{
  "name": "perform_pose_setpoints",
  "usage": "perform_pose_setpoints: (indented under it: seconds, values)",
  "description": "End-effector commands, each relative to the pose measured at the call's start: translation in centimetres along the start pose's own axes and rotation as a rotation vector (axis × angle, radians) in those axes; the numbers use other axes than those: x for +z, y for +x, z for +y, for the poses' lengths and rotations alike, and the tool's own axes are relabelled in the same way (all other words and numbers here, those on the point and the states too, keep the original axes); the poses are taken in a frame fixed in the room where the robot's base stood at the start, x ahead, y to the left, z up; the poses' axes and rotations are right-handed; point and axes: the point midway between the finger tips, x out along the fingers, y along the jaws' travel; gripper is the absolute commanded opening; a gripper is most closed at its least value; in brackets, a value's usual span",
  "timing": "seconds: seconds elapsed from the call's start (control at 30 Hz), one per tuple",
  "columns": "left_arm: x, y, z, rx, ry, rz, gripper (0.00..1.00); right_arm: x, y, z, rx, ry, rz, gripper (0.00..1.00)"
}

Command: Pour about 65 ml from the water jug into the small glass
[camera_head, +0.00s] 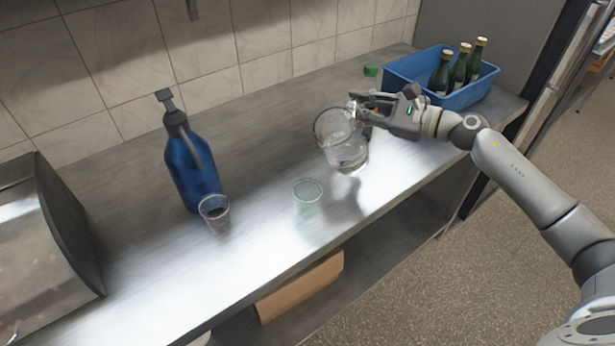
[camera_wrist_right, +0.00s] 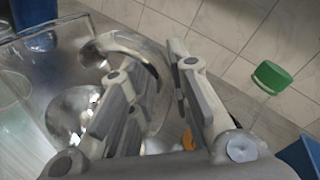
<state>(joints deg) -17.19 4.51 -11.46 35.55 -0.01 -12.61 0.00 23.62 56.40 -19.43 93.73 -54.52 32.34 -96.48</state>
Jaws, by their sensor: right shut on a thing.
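My right gripper (camera_head: 362,108) is shut on the clear water jug (camera_head: 332,130), at its handle side. The jug is tilted to the left and holds clear water low down. It appears to be raised over the counter, to the right of a small pale-green glass (camera_head: 308,199), which stands upright and looks empty. Another small glass (camera_head: 214,216) with dark liquid stands further left. In the right wrist view the clear jug (camera_wrist_right: 60,105) lies beyond my right gripper's fingers (camera_wrist_right: 155,75). My left gripper is not in view.
A blue bottle (camera_head: 190,165) with a dark top stands behind the dark-filled glass. A blue crate (camera_head: 462,98) with green bottles stands at the back right, near a green object (camera_head: 371,71). A metal box (camera_head: 45,240) is at the left. The counter's front edge (camera_head: 300,258) runs close by the glasses.

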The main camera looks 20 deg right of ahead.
Motion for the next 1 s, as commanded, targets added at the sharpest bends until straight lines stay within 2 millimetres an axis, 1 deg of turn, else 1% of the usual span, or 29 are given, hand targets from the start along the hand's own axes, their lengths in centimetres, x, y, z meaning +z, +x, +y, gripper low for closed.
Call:
perform_pose_setpoints:
  seconds: [0.03,0.3,0.7,1.0]
  values:
    - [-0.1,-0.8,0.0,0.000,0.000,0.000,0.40,0.9,0.0,-0.2,-0.004,-0.018,-0.003,0.00]
    - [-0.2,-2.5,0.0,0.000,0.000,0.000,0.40,2.0,0.1,0.6,-0.004,-0.125,0.015,0.00]
    - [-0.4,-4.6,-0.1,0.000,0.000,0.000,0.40,2.8,0.3,1.5,-0.005,-0.283,0.042,0.00]
    - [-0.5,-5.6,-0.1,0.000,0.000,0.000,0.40,3.0,0.4,2.1,-0.006,-0.385,0.060,0.00]
